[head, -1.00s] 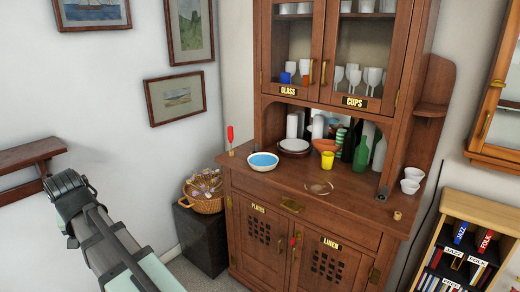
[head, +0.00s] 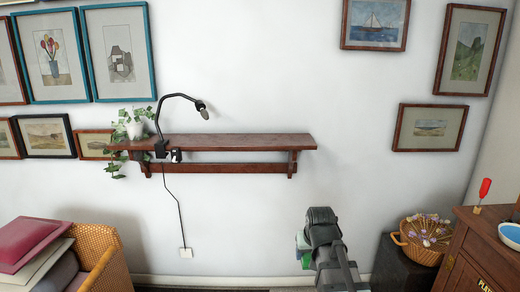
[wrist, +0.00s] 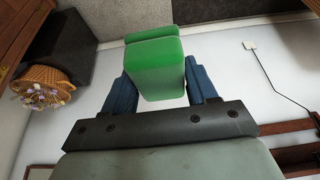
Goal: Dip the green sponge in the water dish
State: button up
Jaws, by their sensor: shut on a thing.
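The green sponge (wrist: 155,72) is between the two blue fingers of my gripper (wrist: 160,85) in the wrist view. The gripper is shut on it. In the head view only a green edge of the sponge (head: 302,250) shows beside my gripper (head: 312,248), which hides the rest. The water dish (head: 511,235), a pale bowl with blue water, stands on the wooden cabinet and is cut off by the right edge of the head view. My gripper is well to the left of the dish, apart from it.
The wooden cabinet (head: 465,255) is at the right, with a red-handled tool (head: 484,190) on its top. A wicker basket (head: 425,240) sits on a dark box (head: 400,268) beside it. A wall shelf (head: 240,142) holds a lamp and a plant. A wicker chair (head: 105,262) stands left.

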jog(key=f, duration=0.3)
jog(key=s+d+f, duration=0.1)
jog(key=shift+f, duration=0.15)
jog(key=w+d+r, duration=0.2)
jog(key=w+d, duration=0.2)
jog(key=d, duration=0.4)
jog(key=w+d+r, duration=0.1)
jog(key=w+d, duration=0.4)
jog(key=d, duration=0.3)
notch_tip(320, 180, up, 12)
jog(key=f, duration=0.1)
send_over(515, 240)
jog(key=s, duration=0.1)
jog(key=shift+s+d+f, duration=0.15)
jog(key=shift+f, duration=2.6)
jog(key=shift+f, duration=0.55)
notch_tip(515, 240, up, 7)
